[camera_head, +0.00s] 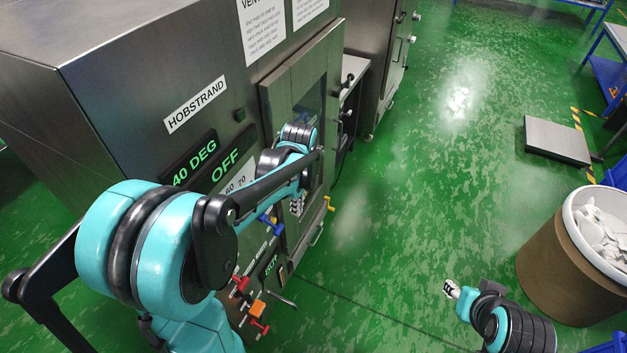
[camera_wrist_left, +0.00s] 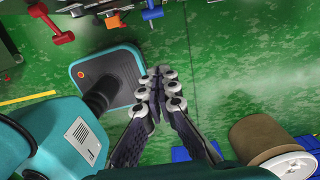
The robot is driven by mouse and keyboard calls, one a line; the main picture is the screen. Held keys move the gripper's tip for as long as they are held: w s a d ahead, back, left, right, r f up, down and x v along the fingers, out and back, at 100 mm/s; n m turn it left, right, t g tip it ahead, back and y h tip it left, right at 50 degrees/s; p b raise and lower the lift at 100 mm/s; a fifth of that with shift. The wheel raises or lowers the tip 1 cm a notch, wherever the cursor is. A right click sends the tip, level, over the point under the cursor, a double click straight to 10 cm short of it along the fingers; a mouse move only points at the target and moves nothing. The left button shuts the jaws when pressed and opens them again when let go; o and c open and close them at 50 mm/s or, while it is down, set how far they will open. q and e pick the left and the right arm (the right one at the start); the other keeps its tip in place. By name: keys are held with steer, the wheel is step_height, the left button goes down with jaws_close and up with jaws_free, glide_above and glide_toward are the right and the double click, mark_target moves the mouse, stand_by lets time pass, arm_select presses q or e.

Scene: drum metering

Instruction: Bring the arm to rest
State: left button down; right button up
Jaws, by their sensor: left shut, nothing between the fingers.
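My left arm comes in from the left of the head view, raised and bent in front of the steel machine (camera_head: 95,90). Its gripper (camera_head: 297,206) points down in front of the machine's door (camera_head: 291,85), partly hidden by the arm. In the left wrist view the fingers (camera_wrist_left: 162,88) are together with nothing between them, apart from any object, above the green floor. My right gripper (camera_head: 452,289) is low at the lower right of the head view, over the floor, left of the drum; its opening is too small to judge.
A brown drum (camera_head: 556,262) with white pieces inside stands at right. Red (camera_head: 239,285), orange (camera_head: 257,309) and blue (camera_head: 271,224) handles stick out from the machine's front. A low steel platform (camera_head: 557,140) lies on the floor. The middle floor is clear.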

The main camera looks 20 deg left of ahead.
arm_select(q)
steer(key=shift+w, duration=0.1)
steer(key=s+d+r+n+t, duration=0.3)
steer(key=s+n, duration=0.3)
steer(key=n, duration=0.3)
steer(key=s+d+r+n+t, duration=0.3)
steer(key=s+n+t, duration=0.1)
steer(key=n, duration=0.5)
steer(key=shift+s+d+n+h+b, duration=0.35)
steer(key=shift+s+n+h, duration=0.05)
steer(key=shift+s, duration=0.5)
steer(key=shift+f, duration=0.1)
